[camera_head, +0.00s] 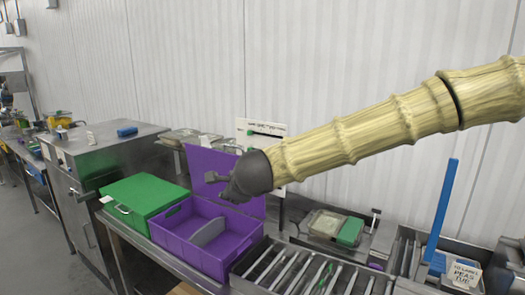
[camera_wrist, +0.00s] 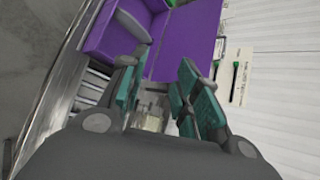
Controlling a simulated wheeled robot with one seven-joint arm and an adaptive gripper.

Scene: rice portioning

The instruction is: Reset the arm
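My arm (camera_head: 370,128) reaches in from the right edge of the head view, with a yellow ribbed covering. My gripper (camera_head: 222,186) is at its dark end, above and in front of the open purple box (camera_head: 205,235). In the wrist view my gripper (camera_wrist: 162,88) shows two fingers with teal pads, spread apart with nothing seen between them. The purple box (camera_wrist: 112,38) appears beyond the fingers there, and its raised lid (camera_wrist: 190,40) is beside it. In the head view the gripper partly hides the lid.
A closed green box (camera_head: 145,195) stands left of the purple box. A roller rack (camera_head: 300,272) is to the right, with a clear container with a green part (camera_head: 335,228) behind it. A tall blue bar (camera_head: 441,210) stands at the right. A white wall (camera_head: 200,60) runs behind.

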